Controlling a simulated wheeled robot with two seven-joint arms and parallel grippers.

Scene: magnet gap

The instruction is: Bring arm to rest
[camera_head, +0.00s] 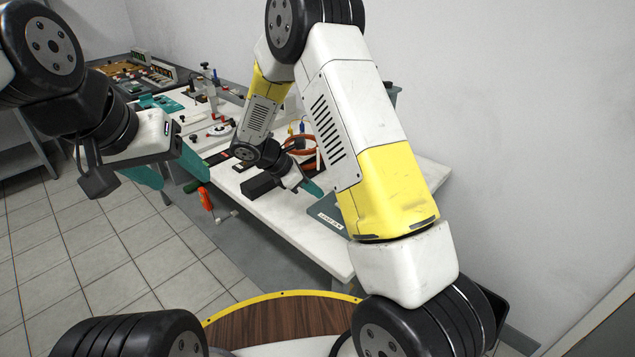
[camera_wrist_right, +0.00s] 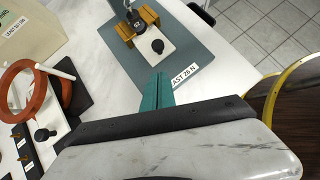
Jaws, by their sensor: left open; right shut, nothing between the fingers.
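My right gripper (camera_head: 318,190) is low over the right end of the white bench (camera_head: 300,232), its arm reaching forward and bent down. In the right wrist view its teal fingers (camera_wrist_right: 157,90) are together with nothing between them, pointing at the edge of a grey-blue mat (camera_wrist_right: 200,50) with a white label. Whether the fingers touch the mat cannot be told. My left gripper (camera_head: 183,182) is open and empty at the left, its teal fingers apart near the bench's front edge.
An orange ring (camera_wrist_right: 23,84) and a beige box (camera_wrist_right: 30,32) are left of the right gripper in the wrist view. A brass-sided fixture (camera_wrist_right: 146,28) stands on the mat. Tiled floor lies open at left; a wall is at right.

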